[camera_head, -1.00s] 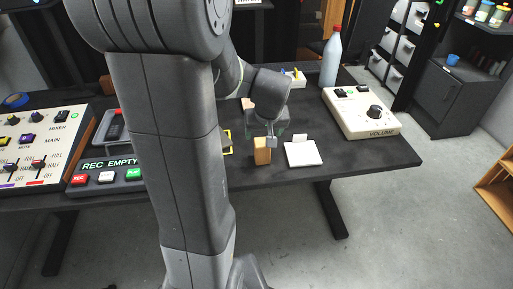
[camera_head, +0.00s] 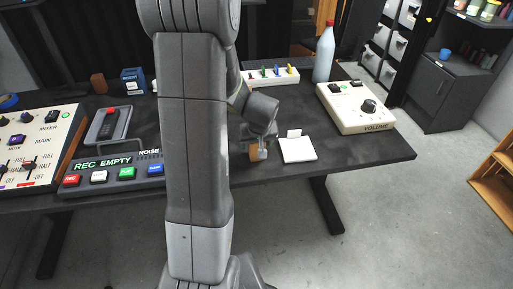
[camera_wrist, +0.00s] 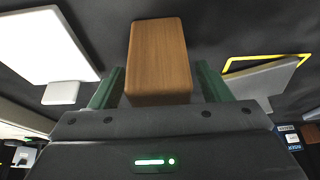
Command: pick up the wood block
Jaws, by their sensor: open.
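The wood block (camera_wrist: 158,55) is a brown, upright-looking block in the wrist view, with its near face toward my gripper. It sits between the two green fingers of my gripper (camera_wrist: 160,72). The fingers stand apart, with a narrow gap visible at each side of the block. In the head view the wood block (camera_head: 253,153) is at the front of the dark table, partly hidden by my gripper (camera_head: 262,147), which is down at it.
A white square pad (camera_head: 298,149) lies just right of the block. A volume box (camera_head: 368,108) and a bottle (camera_head: 325,55) stand further right. A recorder panel (camera_head: 115,172) is at left. In the wrist view, a yellow outline (camera_wrist: 236,62) is beside a grey piece.

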